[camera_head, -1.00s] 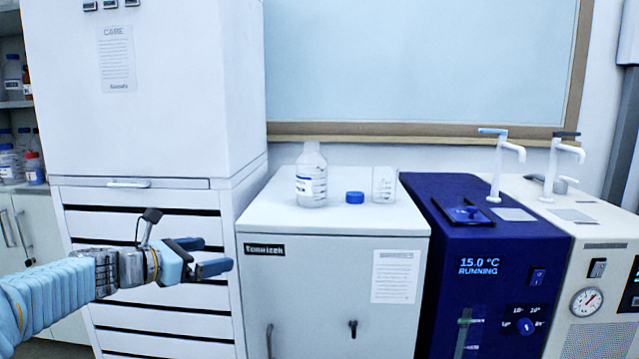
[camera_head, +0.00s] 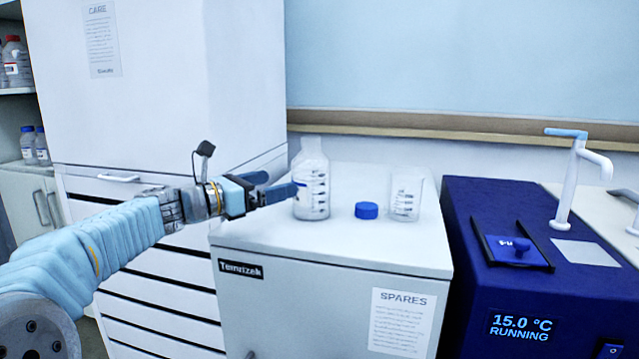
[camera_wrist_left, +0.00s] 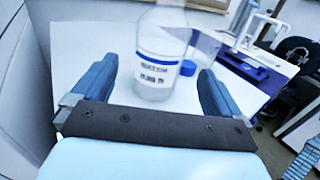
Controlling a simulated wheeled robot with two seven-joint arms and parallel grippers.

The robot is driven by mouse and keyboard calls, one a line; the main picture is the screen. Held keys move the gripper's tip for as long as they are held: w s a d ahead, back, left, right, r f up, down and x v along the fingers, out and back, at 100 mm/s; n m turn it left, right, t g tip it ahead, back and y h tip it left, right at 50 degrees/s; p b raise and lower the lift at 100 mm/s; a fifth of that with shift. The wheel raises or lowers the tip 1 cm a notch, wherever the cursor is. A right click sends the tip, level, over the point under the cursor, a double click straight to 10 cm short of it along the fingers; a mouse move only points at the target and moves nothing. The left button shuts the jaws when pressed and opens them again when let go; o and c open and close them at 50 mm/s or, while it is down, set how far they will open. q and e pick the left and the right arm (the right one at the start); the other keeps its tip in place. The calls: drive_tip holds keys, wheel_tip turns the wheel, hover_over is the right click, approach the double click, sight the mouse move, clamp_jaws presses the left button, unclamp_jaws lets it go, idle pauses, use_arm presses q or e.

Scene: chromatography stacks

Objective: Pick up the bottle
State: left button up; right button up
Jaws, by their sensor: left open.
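A clear bottle (camera_head: 312,180) with a white label and no cap stands upright on the white cabinet top. It also shows in the left wrist view (camera_wrist_left: 161,50), ahead and between the two fingers. My left gripper (camera_head: 281,186) is open, its blue fingers just left of the bottle in the head view. In the left wrist view the fingers (camera_wrist_left: 158,85) lie apart on either side of the lower part of the bottle. I cannot tell whether a finger touches it. My right gripper is not in view.
A blue cap (camera_head: 366,210) and a clear beaker (camera_head: 406,198) stand right of the bottle on the cabinet top (camera_head: 345,245). A dark blue unit (camera_head: 470,215) with a white tap stands further right. A tall white cabinet (camera_head: 170,90) rises at the left.

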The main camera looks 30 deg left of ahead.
sight(295, 179)
use_arm(q)
drive_tip(key=x, duration=0.5)
drive_tip(key=shift+w+p, duration=0.2)
drive_tip(key=shift+p, duration=0.1)
drive_tip(key=x, duration=0.3)
drive_tip(key=p+x, duration=0.1)
drive_tip(key=shift+w+d+r, duration=0.2)
drive_tip(key=shift+d+r, duration=0.1)
drive_tip(key=shift+r, duration=0.1)
drive_tip(key=shift+w+d, duration=0.1)
drive_tip(key=shift+w, duration=0.25)
drive_tip(key=shift+c, duration=0.5)
drive_tip(key=c, duration=1.2)
drive_tip(key=shift+c, duration=0.2)
